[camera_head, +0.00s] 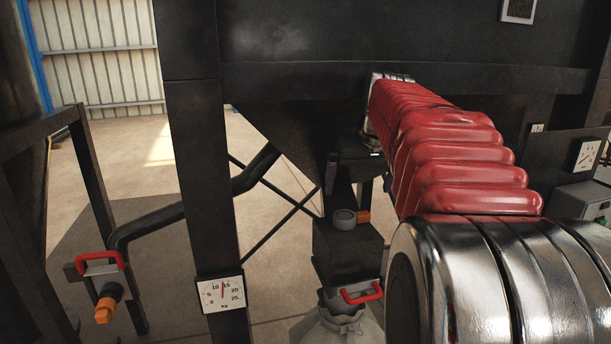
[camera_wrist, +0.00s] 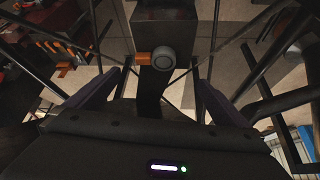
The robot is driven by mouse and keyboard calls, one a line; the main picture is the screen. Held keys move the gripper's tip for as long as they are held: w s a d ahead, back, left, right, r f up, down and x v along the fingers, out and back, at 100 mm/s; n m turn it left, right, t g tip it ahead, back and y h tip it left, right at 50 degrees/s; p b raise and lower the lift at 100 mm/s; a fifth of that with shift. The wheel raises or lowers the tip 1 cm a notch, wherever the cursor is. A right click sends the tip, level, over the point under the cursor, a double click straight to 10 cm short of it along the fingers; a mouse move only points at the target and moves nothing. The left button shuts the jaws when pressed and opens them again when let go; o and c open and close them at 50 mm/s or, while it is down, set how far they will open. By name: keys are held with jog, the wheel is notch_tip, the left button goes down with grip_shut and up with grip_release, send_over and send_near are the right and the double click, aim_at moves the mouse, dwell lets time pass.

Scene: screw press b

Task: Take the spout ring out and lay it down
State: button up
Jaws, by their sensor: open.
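A grey round ring (camera_head: 344,220) with an orange tab at its side, which looks like the spout ring, sits on top of a dark box-shaped spout (camera_head: 345,252). In the wrist view the ring (camera_wrist: 167,59) shows ahead of my gripper (camera_wrist: 157,78), with the orange tab to its left. My gripper's two purple-dark fingers are spread apart with nothing between them. In the head view my gripper (camera_head: 357,182) hangs dark and partly hidden under my red arm, above the ring and apart from it.
A pale sack (camera_head: 338,328) hangs under the spout by a red-handled clamp (camera_head: 361,293). A dark post with a kg dial (camera_head: 221,294) stands to the left. Another red handle with an orange knob (camera_head: 104,303) is at far left. Crossed rods (camera_head: 277,207) stand behind.

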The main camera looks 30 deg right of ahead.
aim_at(352, 218)
jog(key=shift+w+d+r, duration=0.1)
jog(key=shift+w+d, duration=0.15)
jog(key=shift+d, duration=0.4)
jog(key=shift+s, duration=0.1)
jog(key=shift+d, duration=0.1)
jog(key=x, duration=1.3)
jog(key=shift+d+f, duration=0.1)
jog(key=shift+f, duration=0.25)
jog(key=shift+c, duration=0.6)
jog(key=c, duration=1)
jog(key=shift+r, duration=0.1)
jog(key=shift+r, duration=1.55)
